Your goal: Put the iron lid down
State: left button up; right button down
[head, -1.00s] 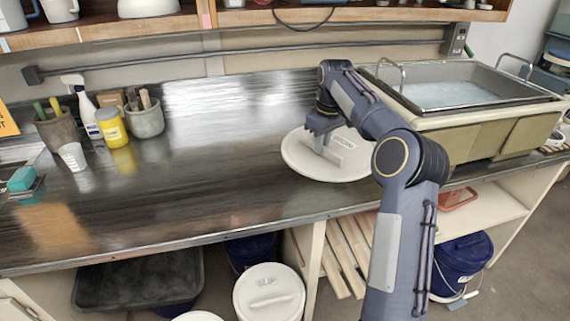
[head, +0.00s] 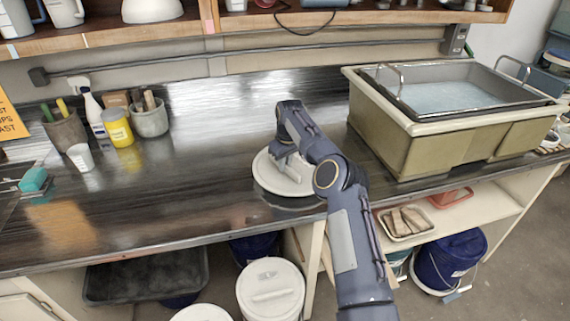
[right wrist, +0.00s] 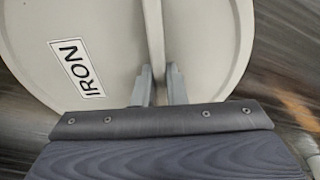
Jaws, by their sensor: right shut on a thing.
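The iron lid (head: 268,182) is a round, off-white disc with a raised bar handle, over the middle of the counter near its front edge. The right wrist view shows its face (right wrist: 215,60) with a white "IRON" label (right wrist: 78,68). My right gripper (head: 288,160) is shut on the lid's bar handle (right wrist: 155,30); its fingers (right wrist: 160,82) stand on both sides of the bar. The lid looks about level. A dark reflection shows under its front rim; I cannot tell whether it touches the counter. My left gripper is not in view.
The dark, shiny counter (head: 190,180) is clear left of the lid. A large water tub (head: 430,140) stands at right. Pots, a spray bottle and a yellow jar (head: 117,128) stand at back left. A lidded white bucket (head: 270,290) stands below the counter's front edge.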

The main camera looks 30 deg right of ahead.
jog(key=shift+f, duration=0.5)
jog(key=shift+f, duration=0.15)
jog(key=c, duration=1.5)
grip_release()
